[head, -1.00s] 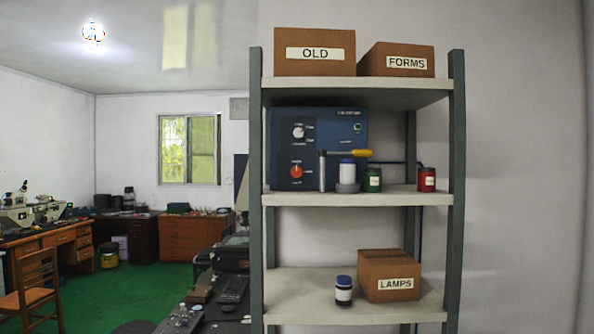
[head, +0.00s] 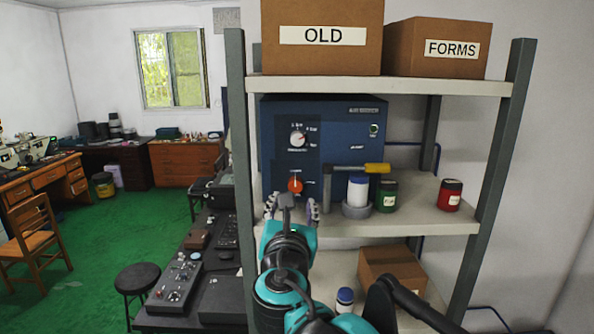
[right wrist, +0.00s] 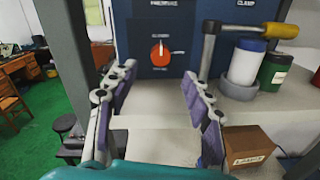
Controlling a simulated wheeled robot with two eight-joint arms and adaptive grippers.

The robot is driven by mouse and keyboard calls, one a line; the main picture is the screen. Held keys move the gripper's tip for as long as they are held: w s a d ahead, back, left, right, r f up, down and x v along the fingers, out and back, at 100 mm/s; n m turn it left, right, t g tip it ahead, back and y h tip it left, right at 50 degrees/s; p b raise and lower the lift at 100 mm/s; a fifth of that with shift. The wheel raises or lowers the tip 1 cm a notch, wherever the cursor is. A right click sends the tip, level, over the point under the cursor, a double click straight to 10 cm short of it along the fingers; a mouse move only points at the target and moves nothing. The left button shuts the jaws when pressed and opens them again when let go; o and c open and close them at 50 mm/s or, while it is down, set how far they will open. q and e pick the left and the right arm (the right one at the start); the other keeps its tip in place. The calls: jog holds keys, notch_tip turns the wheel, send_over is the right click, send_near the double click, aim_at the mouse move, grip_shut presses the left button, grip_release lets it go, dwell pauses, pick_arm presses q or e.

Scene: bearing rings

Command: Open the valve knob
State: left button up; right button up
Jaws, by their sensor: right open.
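The valve knob is a round orange-red knob (head: 295,184) low on the front of a blue panel box (head: 345,125) on the middle shelf. It also shows in the right wrist view (right wrist: 160,56), with its pale pointer mark upright. My right gripper (head: 292,204) is open and empty, in front of and a little below the knob in the head view. In the right wrist view its two fingers (right wrist: 159,75) stand apart on either side below the knob, and no contact shows. My left gripper is not in view.
Right of the knob stand a grey post with a yellow-handled lever (head: 377,168), a white jar (head: 357,190) in a grey ring, a green jar (head: 387,196) and a red jar (head: 450,195). A white knob (head: 298,138) sits above. Shelf uprights (head: 238,150) flank the space.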

aim_at(295, 187)
jog(key=w, duration=0.8)
jog(key=shift+w+d+f+p, duration=0.1)
jog(key=shift+d+f+p, duration=0.1)
jog(key=shift+p, duration=0.15)
jog(key=shift+r, duration=0.1)
jog(key=c, duration=0.3)
grip_shut()
